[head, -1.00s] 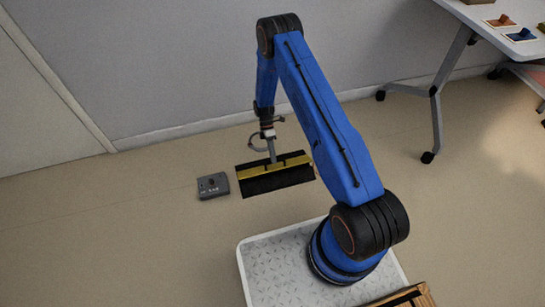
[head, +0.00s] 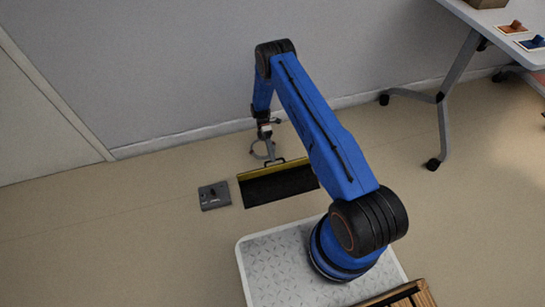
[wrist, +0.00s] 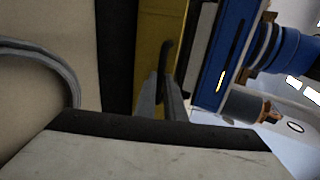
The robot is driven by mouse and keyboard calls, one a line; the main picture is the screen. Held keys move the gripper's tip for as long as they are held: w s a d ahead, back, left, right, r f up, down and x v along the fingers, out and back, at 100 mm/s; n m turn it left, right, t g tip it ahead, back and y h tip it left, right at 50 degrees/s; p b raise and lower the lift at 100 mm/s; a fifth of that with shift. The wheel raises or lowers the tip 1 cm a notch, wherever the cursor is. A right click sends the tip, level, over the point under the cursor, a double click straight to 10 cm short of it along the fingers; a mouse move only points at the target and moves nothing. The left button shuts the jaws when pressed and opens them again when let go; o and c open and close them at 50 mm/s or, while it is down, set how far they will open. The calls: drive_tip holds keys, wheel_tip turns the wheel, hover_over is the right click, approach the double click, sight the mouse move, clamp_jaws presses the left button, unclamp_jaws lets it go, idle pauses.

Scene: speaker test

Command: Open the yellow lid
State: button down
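The yellow lid (head: 258,172) is a narrow strip along the back edge of a low box on the floor, tilted up, with the dark inside (head: 278,186) showing in front of it. A black handle (head: 284,159) stands on the lid. My gripper (head: 270,158) is at the handle, over the lid's back side. In the wrist view the yellow lid (wrist: 152,40) fills a vertical band. There the two grey fingertips (wrist: 163,80) come together around the lower end of the dark handle (wrist: 167,52). The handle's grasped part is mostly hidden.
A small grey control box (head: 214,195) with a dark knob lies on the floor left of the box. The wall (head: 180,80) is close behind. A wheeled table (head: 500,45) with coloured items stands at the right. Floor at the left is clear.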

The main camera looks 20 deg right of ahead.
drive_tip(key=shift+w+f, duration=0.55)
drive_tip(key=shift+f, duration=0.35)
drive_tip(key=shift+w+f, duration=0.55)
drive_tip(key=shift+f, duration=0.35)
drive_tip(key=shift+w+f, duration=0.1)
drive_tip(key=shift+w, duration=0.05)
drive_tip(key=c, duration=1.8)
unclamp_jaws()
drive_tip(key=shift+f, duration=0.1)
drive_tip(key=shift+c, duration=0.2)
drive_tip(key=shift+w+r, duration=0.1)
drive_tip(key=shift+r, duration=0.1)
wheel_tip(320, 180, up, 10)
drive_tip(key=shift+f, duration=0.1)
drive_tip(key=shift+c, duration=0.7)
